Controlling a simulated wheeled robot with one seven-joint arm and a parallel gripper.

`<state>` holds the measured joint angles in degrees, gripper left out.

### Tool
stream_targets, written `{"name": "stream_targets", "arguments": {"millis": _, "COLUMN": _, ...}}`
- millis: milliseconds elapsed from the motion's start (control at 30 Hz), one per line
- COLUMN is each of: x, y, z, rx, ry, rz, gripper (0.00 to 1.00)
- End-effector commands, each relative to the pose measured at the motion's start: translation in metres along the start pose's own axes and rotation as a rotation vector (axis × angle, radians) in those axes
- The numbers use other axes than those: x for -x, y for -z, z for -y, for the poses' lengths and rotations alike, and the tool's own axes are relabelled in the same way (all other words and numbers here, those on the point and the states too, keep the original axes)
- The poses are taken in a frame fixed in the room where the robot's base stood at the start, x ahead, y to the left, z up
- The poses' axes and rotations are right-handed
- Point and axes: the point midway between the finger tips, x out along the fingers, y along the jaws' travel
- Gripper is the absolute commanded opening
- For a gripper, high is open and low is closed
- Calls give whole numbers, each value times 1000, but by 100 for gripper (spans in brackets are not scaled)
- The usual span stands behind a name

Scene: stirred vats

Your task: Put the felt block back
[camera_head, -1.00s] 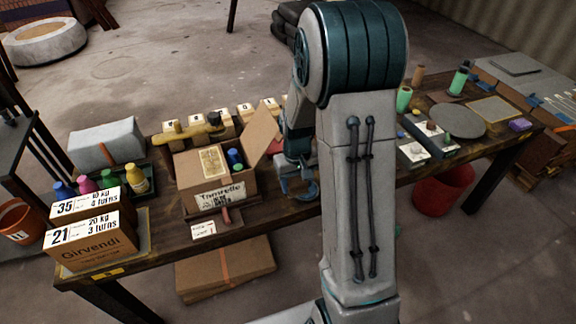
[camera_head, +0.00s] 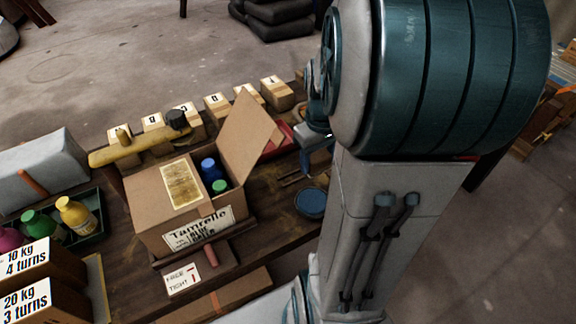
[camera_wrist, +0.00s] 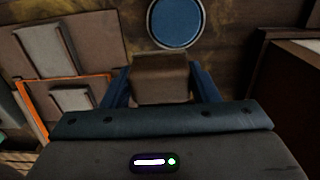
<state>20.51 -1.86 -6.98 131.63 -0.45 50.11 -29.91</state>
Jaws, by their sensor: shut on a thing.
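My gripper (camera_wrist: 160,90) is shut on a brown-grey block (camera_wrist: 160,72), which sits between its two blue fingers in the wrist view. It looks like the felt block, though its material is hard to tell. A round blue disc (camera_wrist: 176,22) lies on the wooden surface just beyond the held block. The disc also shows in the head view (camera_head: 311,203), beside my arm. In the head view my arm hides the held block, and only part of my gripper shows.
An open carton (camera_head: 148,213) with bottles stands left of the disc. Wooden blocks with letter labels (camera_head: 217,106) line the back edge. Labelled boxes (camera_head: 40,262) stand front left. In the wrist view, grey pieces (camera_wrist: 45,50) and an orange edge (camera_wrist: 110,85) lie left of the gripper.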

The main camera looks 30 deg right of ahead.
Motion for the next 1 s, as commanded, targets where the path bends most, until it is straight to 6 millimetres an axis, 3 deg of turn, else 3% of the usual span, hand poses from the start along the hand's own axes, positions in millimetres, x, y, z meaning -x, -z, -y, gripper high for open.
{"name": "stream_targets", "arguments": {"millis": 200, "x": -30, "y": 46, "z": 16, "rx": 3, "ry": 1, "rz": 3, "gripper": 29}}
{"name": "stream_targets", "arguments": {"millis": 400, "x": -45, "y": 70, "z": 25, "rx": 2, "ry": 0, "rz": 0, "gripper": 29}}
{"name": "stream_targets", "arguments": {"millis": 533, "x": -52, "y": 73, "z": 26, "rx": 0, "ry": 1, "rz": 2, "gripper": 29}}
{"name": "stream_targets", "arguments": {"millis": 733, "x": -82, "y": 73, "z": 26, "rx": 0, "ry": 2, "rz": 3, "gripper": 29}}
{"name": "stream_targets", "arguments": {"millis": 1000, "x": -86, "y": 73, "z": 26, "rx": 0, "ry": 0, "rz": -1, "gripper": 29}}
